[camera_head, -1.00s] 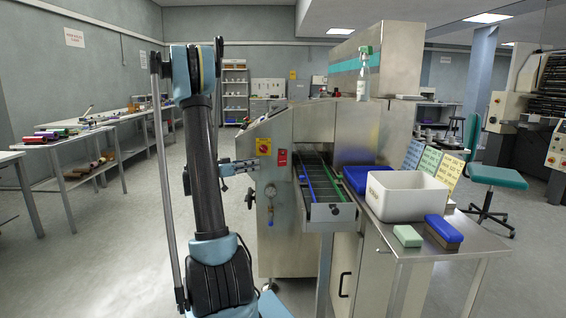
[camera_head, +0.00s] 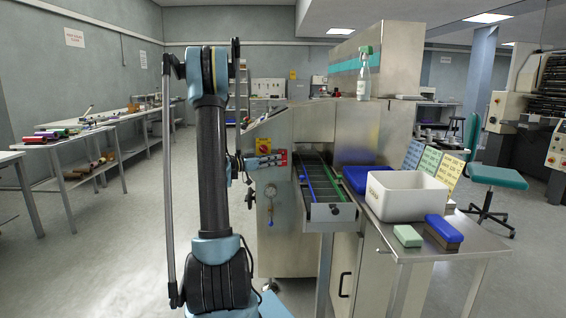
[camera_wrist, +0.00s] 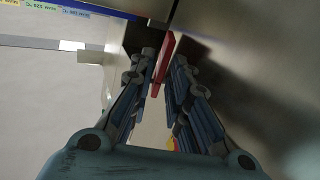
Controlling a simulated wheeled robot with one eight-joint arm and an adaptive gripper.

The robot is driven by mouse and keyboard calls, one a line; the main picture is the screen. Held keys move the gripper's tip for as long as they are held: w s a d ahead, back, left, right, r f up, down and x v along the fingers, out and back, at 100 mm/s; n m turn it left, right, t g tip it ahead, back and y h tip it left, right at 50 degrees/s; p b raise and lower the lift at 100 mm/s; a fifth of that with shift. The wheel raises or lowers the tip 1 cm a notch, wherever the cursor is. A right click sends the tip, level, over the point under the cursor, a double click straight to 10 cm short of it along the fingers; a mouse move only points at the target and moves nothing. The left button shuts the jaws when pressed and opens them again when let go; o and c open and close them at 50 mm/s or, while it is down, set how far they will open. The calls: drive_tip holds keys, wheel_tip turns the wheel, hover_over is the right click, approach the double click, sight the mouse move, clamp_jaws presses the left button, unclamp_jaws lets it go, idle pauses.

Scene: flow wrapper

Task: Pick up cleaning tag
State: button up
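In the wrist view the red tag (camera_wrist: 166,54) shows edge-on between the two fingertips of my gripper (camera_wrist: 163,68). The fingers look apart, one on each side of the tag. I cannot tell whether either finger touches it.
The wrapper's steel panel lies close to the right of my fingers in the wrist view. The infeed conveyor (camera_head: 323,184) juts out right of my gripper. A side table (camera_head: 415,250) holds a white bin (camera_head: 405,198). The floor at left is free.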

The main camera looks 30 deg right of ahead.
drive_tip(key=shift+d, duration=0.4)
clamp_jaws()
drive_tip(key=shift+r, duration=0.1)
